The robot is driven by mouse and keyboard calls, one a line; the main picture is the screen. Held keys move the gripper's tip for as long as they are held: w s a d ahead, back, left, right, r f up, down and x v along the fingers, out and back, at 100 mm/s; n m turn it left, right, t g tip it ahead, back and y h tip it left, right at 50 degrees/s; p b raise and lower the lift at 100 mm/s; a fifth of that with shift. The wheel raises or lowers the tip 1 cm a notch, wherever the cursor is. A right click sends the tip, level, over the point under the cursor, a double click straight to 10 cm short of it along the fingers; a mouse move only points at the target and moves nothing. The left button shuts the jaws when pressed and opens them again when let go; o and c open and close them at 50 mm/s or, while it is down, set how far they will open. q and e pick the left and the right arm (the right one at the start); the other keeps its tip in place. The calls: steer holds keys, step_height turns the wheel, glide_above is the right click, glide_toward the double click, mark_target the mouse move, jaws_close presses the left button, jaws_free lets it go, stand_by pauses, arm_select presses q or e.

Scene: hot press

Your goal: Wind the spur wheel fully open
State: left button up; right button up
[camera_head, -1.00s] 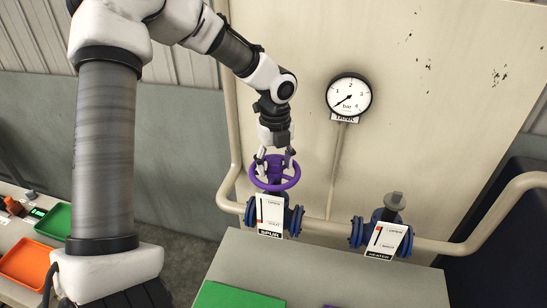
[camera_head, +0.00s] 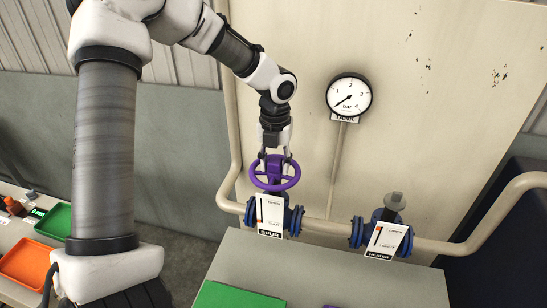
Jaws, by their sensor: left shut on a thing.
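The purple spur wheel (camera_head: 275,183) sits on top of the blue valve on the pipe, above a white plate labelled SPUR (camera_head: 270,214). The plate carries an orange and dark scale beside its open and shut marks; the exact reading is too small to tell. My left gripper (camera_head: 273,161) points down from above and is shut on the wheel, around its hub area. The fingertips are partly hidden by the wheel. My right gripper does not show.
A heater valve (camera_head: 391,220) with a bare grey stem stands to the right on the same pipe. A round tank gauge (camera_head: 349,94) hangs on the panel above. A grey bench with a green mat (camera_head: 238,296) is in front. Green (camera_head: 56,221) and orange (camera_head: 30,264) trays lie at left.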

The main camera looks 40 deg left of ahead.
arm_select(q)
steer(key=n, duration=0.7)
steer(key=shift+n, duration=0.3)
steer(key=n, duration=0.8)
steer(key=shift+f+n+b, duration=0.1)
steer(key=shift+n+b, duration=0.2)
steer(key=n, duration=0.3)
steer(key=shift+n, duration=0.4)
